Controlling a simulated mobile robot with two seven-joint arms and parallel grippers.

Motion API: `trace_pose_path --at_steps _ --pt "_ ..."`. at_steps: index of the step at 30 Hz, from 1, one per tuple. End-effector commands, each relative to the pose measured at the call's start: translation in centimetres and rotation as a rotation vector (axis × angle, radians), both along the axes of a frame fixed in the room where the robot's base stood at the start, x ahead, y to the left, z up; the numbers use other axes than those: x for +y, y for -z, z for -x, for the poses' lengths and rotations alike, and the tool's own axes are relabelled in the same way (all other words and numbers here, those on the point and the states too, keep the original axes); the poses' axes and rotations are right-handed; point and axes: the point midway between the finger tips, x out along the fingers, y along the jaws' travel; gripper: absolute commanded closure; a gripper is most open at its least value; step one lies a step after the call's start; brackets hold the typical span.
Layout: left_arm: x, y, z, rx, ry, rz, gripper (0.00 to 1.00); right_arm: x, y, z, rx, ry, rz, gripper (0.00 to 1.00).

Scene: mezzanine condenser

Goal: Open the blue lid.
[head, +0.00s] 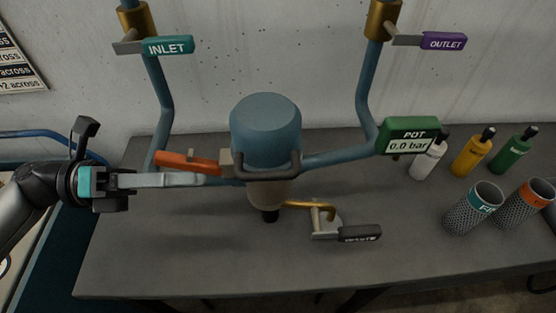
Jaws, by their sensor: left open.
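The blue lid (265,125) is a rounded dome on the pot (268,193) at the middle of the head view. It sits closed on the pot, with a dark curved bar (283,171) across its lower front. An orange-handled lever (187,162) sticks out to the left of the lid. My left gripper (197,180) comes in from the left, its light grey fingers pointing right, just below the orange lever in the picture. It is open and holds nothing. I cannot tell whether a finger touches the lever. My right gripper is not in view.
Blue pipes with the INLET (168,46) and OUTLET (444,41) levers rise on either side. A green pot gauge (408,136) reads 0.0 bar. A black-handled valve (360,233) stands low in front. Bottles (471,156) and mesh cylinders (473,208) stand at right. The table's front left is clear.

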Motion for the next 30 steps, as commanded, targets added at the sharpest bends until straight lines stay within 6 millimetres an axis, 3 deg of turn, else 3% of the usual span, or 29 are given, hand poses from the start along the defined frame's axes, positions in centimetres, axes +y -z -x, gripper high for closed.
trace_pose_path --at_steps 5,15,21,30 --pt "-3.9 -0.4 0.0 -0.005 0.003 0.006 0.53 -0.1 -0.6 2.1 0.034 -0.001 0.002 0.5" --pt "-10.8 -0.4 0.0 -0.001 0.0 0.007 0.53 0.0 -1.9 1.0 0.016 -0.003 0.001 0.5" --pt "-13.0 -0.2 0.0 0.0 -0.002 0.005 0.53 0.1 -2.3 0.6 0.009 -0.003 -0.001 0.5" --pt "-13.5 -0.1 0.0 0.0 -0.002 0.002 0.53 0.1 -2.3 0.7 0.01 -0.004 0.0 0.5"
